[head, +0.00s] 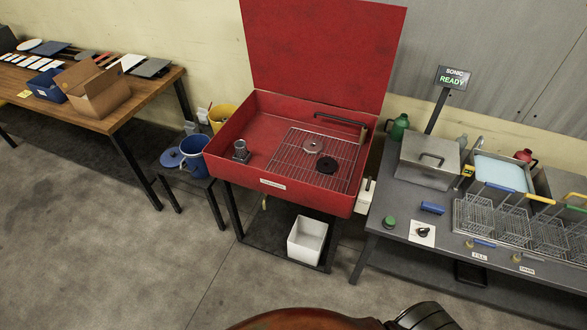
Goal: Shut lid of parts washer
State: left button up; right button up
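The red parts washer (270,187) stands in the middle of the head view on dark legs. Its red lid (322,50) is open and stands up at the back, its top edge cut off by the picture. Inside the basin are a wire rack (290,155), a pale round part (313,145), a dark round part (327,165) and a grey metal part (241,151). A dark bent spout (340,119) crosses the back right of the basin. Neither of my grippers can be made out, and nothing is seen touching the lid.
A wooden table (140,98) with bins is at left. A blue bucket (196,152) and yellow bucket (221,116) stand beside the washer. A white bin (306,240) sits below it. A grey bench (400,200) with baskets stands close at right. The floor in front is clear.

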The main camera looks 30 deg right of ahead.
aim_at(339, 53)
jog(key=u, duration=0.8)
jog(key=k, duration=1)
jog(key=u, duration=1.1)
jog(key=i, duration=2.15)
jog(key=z, duration=0.6)
jog(key=i, duration=1.8)
jog(key=z, duration=1.25)
jog(key=i, duration=1)
jog(key=z, duration=2.05)
jog(key=i, duration=1.3)
jog(key=z, duration=0.75)
jog(key=i, duration=0.45)
jog(key=u, duration=0.05)
